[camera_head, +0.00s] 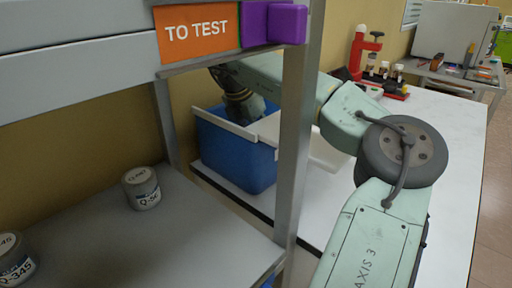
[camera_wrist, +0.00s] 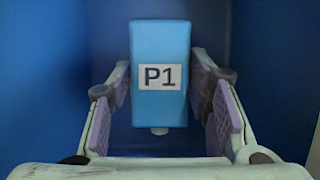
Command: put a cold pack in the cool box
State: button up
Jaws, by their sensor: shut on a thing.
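The cool box (camera_head: 235,155) is a blue box with a pale rim, standing open on the white bench behind the shelf post. My arm reaches over it, and my gripper dips inside it, so the fingertips are hidden in the head view. In the wrist view my gripper (camera_wrist: 160,88) is shut on a light blue cold pack (camera_wrist: 160,50) labelled P1, with a finger pad on each side. Dark blue surrounds the pack there. Whether the pack touches the box floor I cannot tell.
A shelf post (camera_head: 297,130) stands in front of the bench. Jars, one marked Q-5C (camera_head: 142,188), stand on the grey shelf at left. A white flat piece (camera_head: 328,152) lies beside the cool box. A red device (camera_head: 361,55) and small bottles stand at the back.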

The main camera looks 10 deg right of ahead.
notch_tip(320, 180, down, 2)
jog(key=shift+f+b, duration=0.2)
jog(key=shift+b, duration=0.1)
jog(key=shift+r, duration=0.15)
jog(key=o, duration=1.4)
jog(key=p+v, duration=0.4)
jog(key=v, duration=0.8)
jog(key=shift+w, duration=0.1)
